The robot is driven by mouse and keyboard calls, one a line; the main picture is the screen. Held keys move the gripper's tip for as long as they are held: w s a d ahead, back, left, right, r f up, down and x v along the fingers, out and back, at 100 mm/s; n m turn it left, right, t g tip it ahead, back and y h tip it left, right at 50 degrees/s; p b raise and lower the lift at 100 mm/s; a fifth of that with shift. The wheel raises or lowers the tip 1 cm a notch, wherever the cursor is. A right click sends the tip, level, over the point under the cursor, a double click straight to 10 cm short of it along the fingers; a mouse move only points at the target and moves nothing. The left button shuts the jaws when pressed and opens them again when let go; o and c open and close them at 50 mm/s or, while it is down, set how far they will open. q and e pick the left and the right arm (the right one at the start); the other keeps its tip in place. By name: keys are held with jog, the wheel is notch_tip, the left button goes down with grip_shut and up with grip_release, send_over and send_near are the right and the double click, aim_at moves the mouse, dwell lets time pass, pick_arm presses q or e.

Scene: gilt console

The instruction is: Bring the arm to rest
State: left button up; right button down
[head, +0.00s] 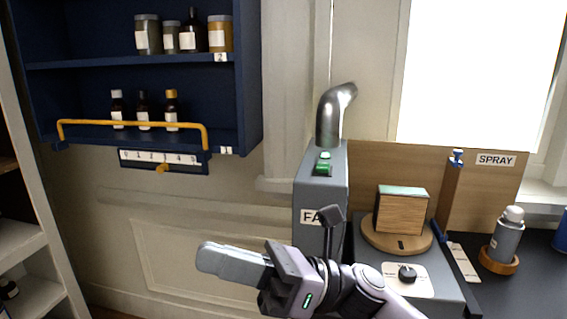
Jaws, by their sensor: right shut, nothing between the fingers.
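My right gripper (222,262) reaches in from the lower right and points left. Its fingers are shut with nothing between them. It is in front of the pale panelled wall, below the blue wall shelf (251,85) and left of the grey fan housing (305,245). The wrist covers part of the housing's front and its label. It appears to touch nothing, though the depth is hard to judge. My left gripper is not in view.
A wooden block (400,212) stands on a round turntable (376,240) beside a knob (407,273). A spray bottle (506,238) stands at the right. White shelving (30,235) borders the left; the space between is open.

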jog(key=w+d+f+n+t+h, duration=0.3)
jog(key=d+f+n+t+h, duration=0.65)
jog(key=n, duration=0.75)
jog(key=w+d+f+n+t+h, duration=0.35)
jog(key=d+f+n+t, duration=0.25)
jog(key=f+n+t, duration=0.9)
jog(key=s+d+f+m+g+h, duration=0.3)
jog(key=s+d+f+m+g, duration=0.2)
jog(key=s+f, duration=0.3)
jog(key=s+d+f+m+g+h, duration=0.4)
jog(key=s+f, duration=0.4)
jog(key=f, duration=0.3)
jog(key=d+m+g, duration=0.1)
jog(key=d, duration=0.1)
jog(key=shift+s+d+m, duration=0.2)
jog(key=shift+d+m, duration=0.1)
jog(key=shift+a, duration=0.1)
